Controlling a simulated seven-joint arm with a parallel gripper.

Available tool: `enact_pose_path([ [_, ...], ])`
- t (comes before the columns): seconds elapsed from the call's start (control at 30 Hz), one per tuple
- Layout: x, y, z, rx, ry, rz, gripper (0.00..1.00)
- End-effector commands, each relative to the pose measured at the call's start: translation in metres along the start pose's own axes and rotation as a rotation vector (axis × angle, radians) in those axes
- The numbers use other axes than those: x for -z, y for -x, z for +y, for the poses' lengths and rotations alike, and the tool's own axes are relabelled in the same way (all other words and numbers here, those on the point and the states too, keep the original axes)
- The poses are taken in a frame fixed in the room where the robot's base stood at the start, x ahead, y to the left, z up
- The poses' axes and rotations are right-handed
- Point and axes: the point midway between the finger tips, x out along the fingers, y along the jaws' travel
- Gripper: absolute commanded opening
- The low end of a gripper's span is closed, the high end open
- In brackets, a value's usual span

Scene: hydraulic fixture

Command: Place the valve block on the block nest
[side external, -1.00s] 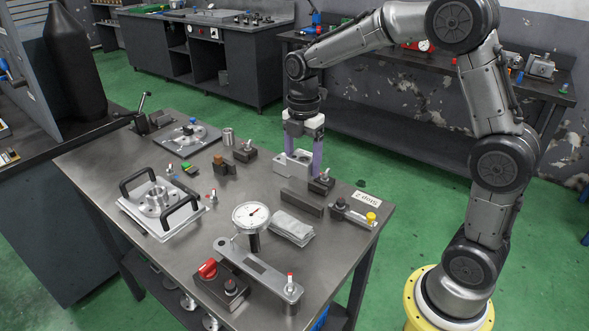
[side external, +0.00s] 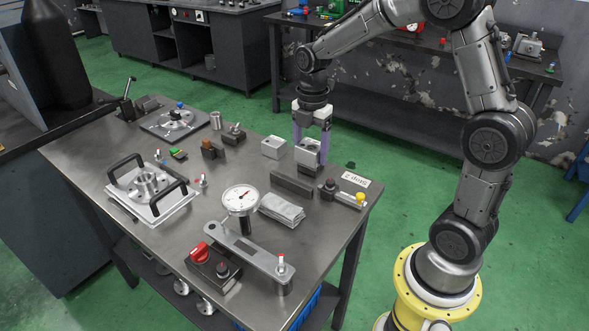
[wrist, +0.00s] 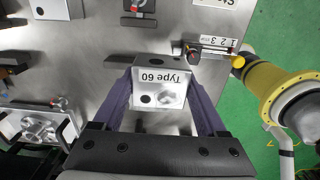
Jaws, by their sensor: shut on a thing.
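The valve block (side external: 307,154) is a pale grey block between the purple fingers of my gripper (side external: 312,158). In the wrist view the block (wrist: 160,90) carries a "Type 60" marking, upside down, and two round ports. My gripper is shut on it, with one finger on each side. I cannot tell whether its underside is touching anything. A second pale block (side external: 273,147) with dark holes stands on the table just left of it; it also shows at the upper left of the wrist view (wrist: 50,10). I cannot tell whether this is the block nest.
A dark pinned block (wrist: 137,8) is close by, mostly hidden in the side view. A handled plate (side external: 150,190) is left.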

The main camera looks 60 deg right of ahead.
Motion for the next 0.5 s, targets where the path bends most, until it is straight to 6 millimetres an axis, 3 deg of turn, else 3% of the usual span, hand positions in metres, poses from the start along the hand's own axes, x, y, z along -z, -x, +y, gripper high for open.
enact_pose_path([
  [0.03,-0.003,-0.007,0.011,0.001,0.0,0.0,0.0],
  [0.23,-0.009,-0.041,0.037,0.002,0.0,0.0,0.0],
  [0.5,-0.012,-0.057,0.052,-0.002,0.0,0.0,0.0],
])
